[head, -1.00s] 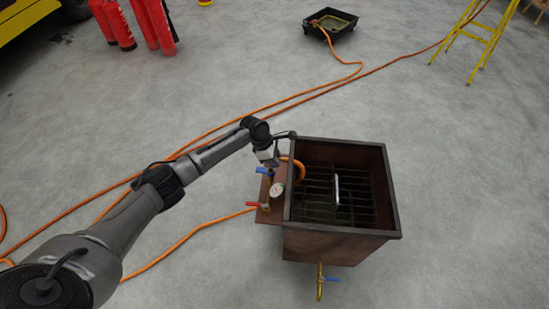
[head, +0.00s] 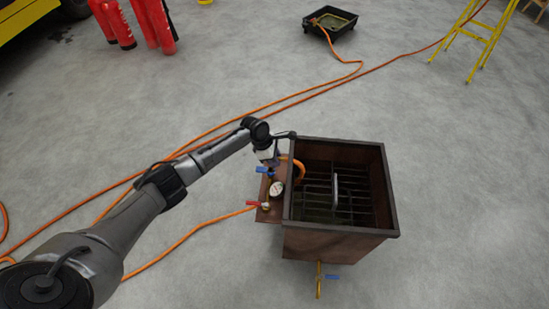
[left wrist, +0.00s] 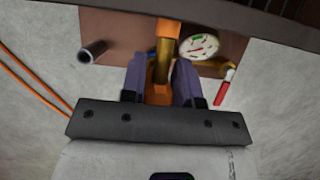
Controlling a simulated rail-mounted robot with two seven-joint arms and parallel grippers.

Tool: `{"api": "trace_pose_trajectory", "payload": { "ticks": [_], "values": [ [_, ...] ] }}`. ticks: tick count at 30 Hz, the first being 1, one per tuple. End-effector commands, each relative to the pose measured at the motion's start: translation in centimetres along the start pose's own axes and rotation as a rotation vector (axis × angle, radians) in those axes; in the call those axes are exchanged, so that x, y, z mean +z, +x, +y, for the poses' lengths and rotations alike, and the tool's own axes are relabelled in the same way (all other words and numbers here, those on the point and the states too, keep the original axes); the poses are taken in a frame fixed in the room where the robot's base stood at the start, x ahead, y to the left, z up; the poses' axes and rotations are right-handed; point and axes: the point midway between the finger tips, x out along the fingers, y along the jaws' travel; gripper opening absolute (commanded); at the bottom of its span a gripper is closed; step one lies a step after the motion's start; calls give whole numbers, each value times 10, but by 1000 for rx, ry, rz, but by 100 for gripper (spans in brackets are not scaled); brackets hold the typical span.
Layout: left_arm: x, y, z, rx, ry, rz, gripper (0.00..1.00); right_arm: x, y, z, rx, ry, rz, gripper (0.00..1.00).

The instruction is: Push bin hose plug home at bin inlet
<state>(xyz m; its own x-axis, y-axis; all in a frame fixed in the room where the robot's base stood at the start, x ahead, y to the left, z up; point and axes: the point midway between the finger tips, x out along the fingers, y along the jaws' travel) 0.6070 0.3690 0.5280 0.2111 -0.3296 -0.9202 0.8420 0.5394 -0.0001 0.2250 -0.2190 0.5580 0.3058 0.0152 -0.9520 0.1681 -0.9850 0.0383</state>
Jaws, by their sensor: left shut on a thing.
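The brown metal bin (head: 341,244) stands on the floor, open at the top with a grate inside. A side panel (head: 268,214) on its left carries a gauge (head: 276,188), a blue-handled valve (head: 264,170) and a red-handled valve (head: 254,204). My left gripper (head: 271,160) is above this panel. In the left wrist view, its two fingers (left wrist: 160,88) are shut on an orange hose plug (left wrist: 157,95), in line with a brass pipe (left wrist: 163,58). The fingers hide the joint, so I cannot tell how deep the plug sits. My right gripper is not in view.
Orange hoses (head: 190,238) cross the floor at the left. A brass drain tap (head: 319,281) sticks out below the bin's front. A black tray (head: 331,32), red extinguishers (head: 154,22) and a yellow stepladder (head: 484,40) stand farther back. Floor on the right is clear.

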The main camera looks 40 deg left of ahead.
Motion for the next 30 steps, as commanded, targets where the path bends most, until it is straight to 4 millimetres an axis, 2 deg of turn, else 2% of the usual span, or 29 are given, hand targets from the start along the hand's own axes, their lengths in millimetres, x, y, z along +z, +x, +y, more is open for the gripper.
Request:
{"api": "trace_pose_trajectory", "payload": {
  "ticks": [30],
  "values": [
    [-9,22,0,0,1,0,0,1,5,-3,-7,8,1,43]
  ]
}}
